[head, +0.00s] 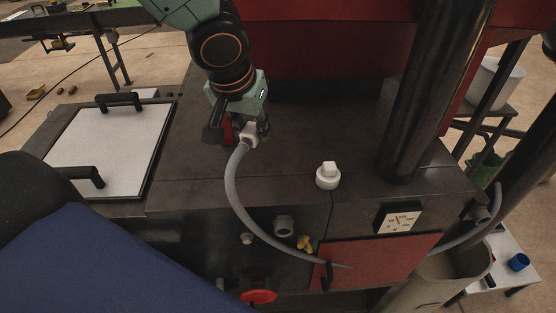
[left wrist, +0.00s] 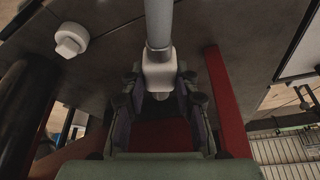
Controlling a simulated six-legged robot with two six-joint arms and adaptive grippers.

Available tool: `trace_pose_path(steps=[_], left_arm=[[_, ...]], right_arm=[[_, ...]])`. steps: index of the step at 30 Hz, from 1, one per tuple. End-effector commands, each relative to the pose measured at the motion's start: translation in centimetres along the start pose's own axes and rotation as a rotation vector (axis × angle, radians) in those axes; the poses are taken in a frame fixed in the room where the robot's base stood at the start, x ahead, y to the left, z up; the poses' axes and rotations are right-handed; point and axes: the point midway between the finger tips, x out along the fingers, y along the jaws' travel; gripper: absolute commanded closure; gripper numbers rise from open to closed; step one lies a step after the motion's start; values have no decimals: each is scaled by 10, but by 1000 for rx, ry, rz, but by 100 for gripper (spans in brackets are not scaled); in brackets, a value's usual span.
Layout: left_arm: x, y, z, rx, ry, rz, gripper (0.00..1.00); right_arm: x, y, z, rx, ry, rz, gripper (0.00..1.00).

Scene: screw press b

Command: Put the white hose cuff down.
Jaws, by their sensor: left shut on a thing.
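The white hose cuff (head: 249,134) is on the end of a grey hose (head: 234,197). My left gripper (head: 247,125) is shut on the cuff, over the dark machine top (head: 290,130); I cannot tell whether the cuff touches that surface. The left wrist view shows the cuff (left wrist: 159,72) between the fingers of the gripper (left wrist: 162,90), with the hose (left wrist: 159,22) leading away. The hose curves over the machine's front edge toward a red panel (head: 375,262). My right gripper is not in view.
A white round cap (head: 328,176) stands on the machine top, right of the cuff; it also shows in the left wrist view (left wrist: 70,40). A thick black column (head: 420,100) rises at right. A white-topped lid with black handles (head: 105,150) lies left. Dark surface between cuff and cap is clear.

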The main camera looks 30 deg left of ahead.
Motion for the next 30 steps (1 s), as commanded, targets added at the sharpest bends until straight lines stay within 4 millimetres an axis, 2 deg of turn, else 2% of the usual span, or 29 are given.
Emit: trace_pose_path(steps=[5,23,30], left_arm=[[-1,1,3,8,0,1,100],[44,2,23,8,-1,2,100],[60,2,27,7,1,2,100]], right_arm=[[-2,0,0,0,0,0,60],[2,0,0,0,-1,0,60],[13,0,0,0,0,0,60]])
